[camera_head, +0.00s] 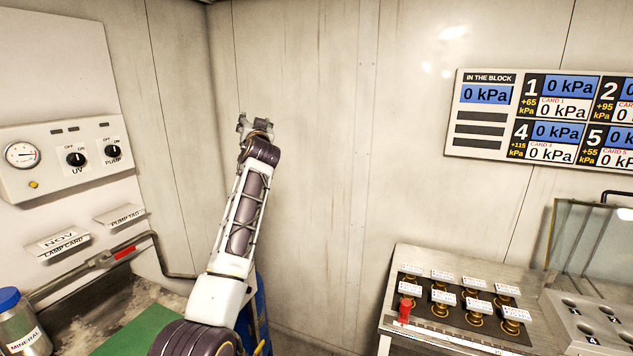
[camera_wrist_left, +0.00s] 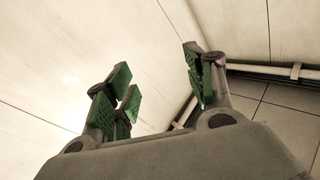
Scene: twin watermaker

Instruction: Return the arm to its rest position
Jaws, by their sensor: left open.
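My left arm (camera_head: 246,215) reaches up from the bottom of the head view, in front of the bare wall corner. My left gripper (camera_head: 257,124) is at its upper end, small and pointing up and away. In the left wrist view the left gripper (camera_wrist_left: 160,92) shows green-padded fingers set wide apart. Nothing is between them; only the pale wall and part of the ceiling or floor edge show behind. My right gripper is in neither view.
A control panel (camera_head: 65,158) with a gauge and UV and PUMP knobs is on the left wall. A pipe (camera_head: 100,262) runs below it. A pressure display (camera_head: 545,118) hangs at right. A bench (camera_head: 400,325) holds several tagged brass fittings. The middle wall is clear.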

